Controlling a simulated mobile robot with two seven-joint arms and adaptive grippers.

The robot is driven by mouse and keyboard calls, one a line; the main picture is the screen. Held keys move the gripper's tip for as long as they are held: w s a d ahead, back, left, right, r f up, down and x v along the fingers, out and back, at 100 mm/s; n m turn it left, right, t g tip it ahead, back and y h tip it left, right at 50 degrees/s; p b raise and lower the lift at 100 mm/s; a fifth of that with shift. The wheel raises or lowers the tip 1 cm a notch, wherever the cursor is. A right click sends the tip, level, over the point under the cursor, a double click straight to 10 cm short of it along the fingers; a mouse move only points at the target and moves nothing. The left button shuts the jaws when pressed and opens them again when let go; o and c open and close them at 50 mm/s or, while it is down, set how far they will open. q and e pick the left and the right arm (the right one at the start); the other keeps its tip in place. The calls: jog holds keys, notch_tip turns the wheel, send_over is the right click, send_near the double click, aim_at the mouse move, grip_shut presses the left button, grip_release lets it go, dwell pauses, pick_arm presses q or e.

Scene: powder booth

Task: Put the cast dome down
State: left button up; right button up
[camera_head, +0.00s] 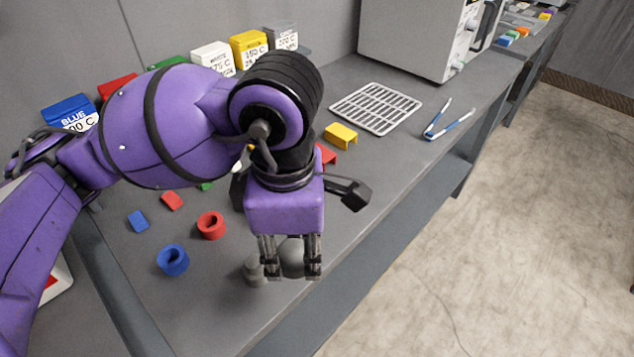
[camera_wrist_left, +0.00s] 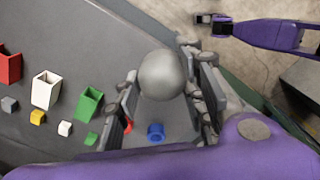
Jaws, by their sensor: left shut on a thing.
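My left gripper (camera_head: 291,272) is over the bench (camera_head: 222,318) near its front edge, pointing down. It is shut on the cast dome (camera_head: 291,256), a smooth grey rounded piece partly hidden by the fingers. In the left wrist view the dome (camera_wrist_left: 162,75) sits between the two fingers (camera_wrist_left: 158,100). I cannot tell whether its underside touches the bench. My right gripper (camera_wrist_left: 208,19) shows small at the top of the left wrist view, out over the floor; its jaws are too small to read.
A small grey stepped piece (camera_head: 255,271) stands just left of the dome. A blue ring (camera_head: 173,260) and red ring (camera_head: 211,225) lie farther left. A yellow bracket (camera_head: 341,136), wire rack (camera_head: 376,107) and blue tongs (camera_head: 449,121) lie farther back. The bench's front-left surface is clear.

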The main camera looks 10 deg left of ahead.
pick_arm(q)
jog(key=w+f, duration=0.2)
jog(key=w, duration=0.1)
jog(key=w+a+f, duration=0.1)
jog(key=w+f, duration=0.2)
jog(key=w, duration=0.1)
jog(key=w+f, duration=0.3)
jog(key=w, duration=0.1)
jog(key=shift+w+a, duration=0.15)
jog(key=shift+a, duration=0.25)
jog(key=shift+w+a+f, duration=0.1)
jog(key=shift+w+f, duration=0.45)
jog(key=shift+f, duration=0.1)
jog(key=shift+w+f, duration=0.1)
jog(key=shift+f, duration=1.45)
jog(key=shift+f, duration=0.2)
jog(key=o, duration=1.3)
